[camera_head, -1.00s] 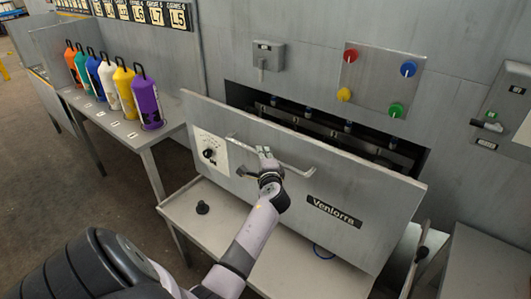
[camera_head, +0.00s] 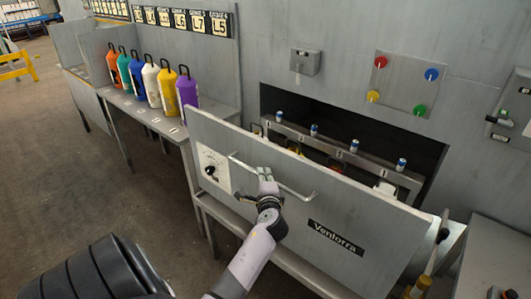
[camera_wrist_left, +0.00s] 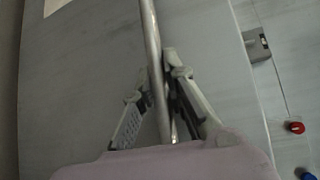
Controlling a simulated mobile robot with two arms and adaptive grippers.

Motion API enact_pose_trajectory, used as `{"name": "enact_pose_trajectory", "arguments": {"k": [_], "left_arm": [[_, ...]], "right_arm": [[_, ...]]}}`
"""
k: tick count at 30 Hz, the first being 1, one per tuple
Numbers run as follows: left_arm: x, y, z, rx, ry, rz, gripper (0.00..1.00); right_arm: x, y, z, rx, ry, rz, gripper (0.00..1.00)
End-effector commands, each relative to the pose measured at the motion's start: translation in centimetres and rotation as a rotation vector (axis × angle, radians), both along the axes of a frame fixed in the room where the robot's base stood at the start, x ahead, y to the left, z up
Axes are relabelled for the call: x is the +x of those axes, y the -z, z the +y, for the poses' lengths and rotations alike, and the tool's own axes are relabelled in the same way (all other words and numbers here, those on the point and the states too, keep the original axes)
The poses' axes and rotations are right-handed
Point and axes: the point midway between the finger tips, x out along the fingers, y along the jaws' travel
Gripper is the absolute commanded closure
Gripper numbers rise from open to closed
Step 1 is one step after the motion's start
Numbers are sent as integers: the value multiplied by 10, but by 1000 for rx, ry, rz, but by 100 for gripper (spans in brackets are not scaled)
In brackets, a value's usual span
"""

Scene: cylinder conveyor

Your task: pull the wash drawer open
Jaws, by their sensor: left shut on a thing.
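The wash drawer (camera_head: 370,245) is a wide grey front panel marked "Venlorra", standing out from the wall with a gap behind its top edge. Its metal bar handle (camera_head: 299,194) runs across the front; the bar also shows in the left wrist view (camera_wrist_left: 152,50). My left gripper (camera_head: 266,177) is shut on the handle, with a finger on each side of the bar in the left wrist view (camera_wrist_left: 160,95). Behind the panel, the drawer's inside shows a rail (camera_head: 345,154) with several small blue-and-white caps. My right gripper is not in view.
Several coloured bottles (camera_head: 150,82) stand on a side shelf at the left. A dial plate (camera_head: 212,168) is on the drawer front. A button panel (camera_head: 403,82) is on the wall above. A table surface (camera_head: 290,262) lies below the drawer.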

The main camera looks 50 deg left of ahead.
Motion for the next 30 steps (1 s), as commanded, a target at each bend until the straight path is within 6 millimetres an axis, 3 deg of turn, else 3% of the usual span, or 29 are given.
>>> {"name": "enact_pose_trajectory", "arguments": {"k": [14,15,24,30], "left_arm": [[-2,0,-1,-3,1,-2,100],[-2,0,-1,-3,1,-2,87],[-1,0,0,0,1,-1,67],[-1,-1,0,1,1,-1,67]], "right_arm": [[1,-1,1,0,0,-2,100],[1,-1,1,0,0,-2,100],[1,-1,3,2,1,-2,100],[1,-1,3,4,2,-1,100]]}}
